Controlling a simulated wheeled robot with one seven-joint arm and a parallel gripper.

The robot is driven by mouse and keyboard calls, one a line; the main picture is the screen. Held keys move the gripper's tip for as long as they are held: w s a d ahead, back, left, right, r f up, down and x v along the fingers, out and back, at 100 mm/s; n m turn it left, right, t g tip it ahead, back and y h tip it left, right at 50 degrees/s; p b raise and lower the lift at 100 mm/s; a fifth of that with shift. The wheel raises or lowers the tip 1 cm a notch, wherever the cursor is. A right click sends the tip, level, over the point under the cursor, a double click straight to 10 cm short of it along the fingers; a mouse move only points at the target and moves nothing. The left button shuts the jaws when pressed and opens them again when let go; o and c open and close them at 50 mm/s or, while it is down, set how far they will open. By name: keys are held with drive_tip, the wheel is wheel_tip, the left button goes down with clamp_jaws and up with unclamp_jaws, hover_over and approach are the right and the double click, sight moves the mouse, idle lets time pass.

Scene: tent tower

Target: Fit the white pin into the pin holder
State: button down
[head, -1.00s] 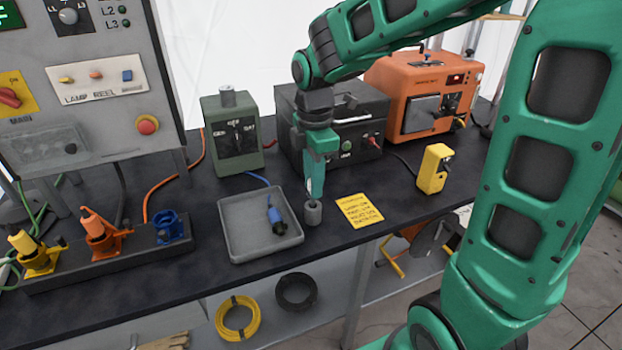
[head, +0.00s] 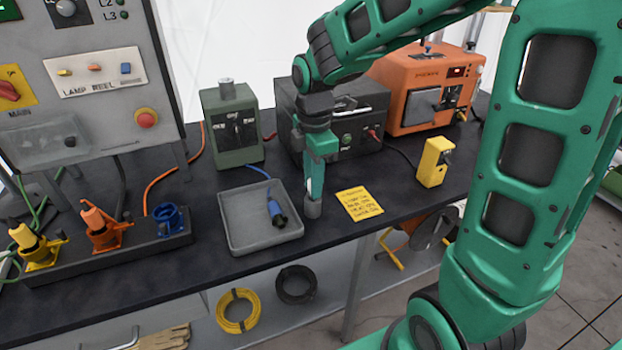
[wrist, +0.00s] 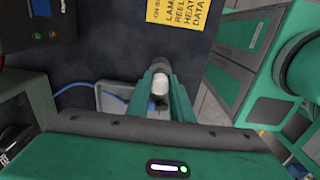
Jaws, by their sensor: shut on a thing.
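The white pin (wrist: 160,84) is upright between the two fingers of my gripper (wrist: 165,98), which is shut on it. The pin holder (head: 312,209) is a small grey cylinder directly under the fingertips. It also shows in the wrist view (wrist: 158,63), just beyond the pin. The pin's lower end meets the holder's top, and the opening is hidden. I cannot tell how deep the pin sits.
The grey tray (head: 235,240) with a blue connector (head: 276,212) is close left of the holder. A yellow note (head: 359,204) lies to its right, then a yellow device (head: 434,162). A black box (head: 345,140) and an orange machine (head: 420,95) stand behind.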

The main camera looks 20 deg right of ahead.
drive_tip(key=shift+f, duration=0.65)
drive_tip(key=c, duration=1.5)
unclamp_jaws()
wheel_tip(320, 180, up, 11)
drive_tip(key=shift+f, duration=0.15)
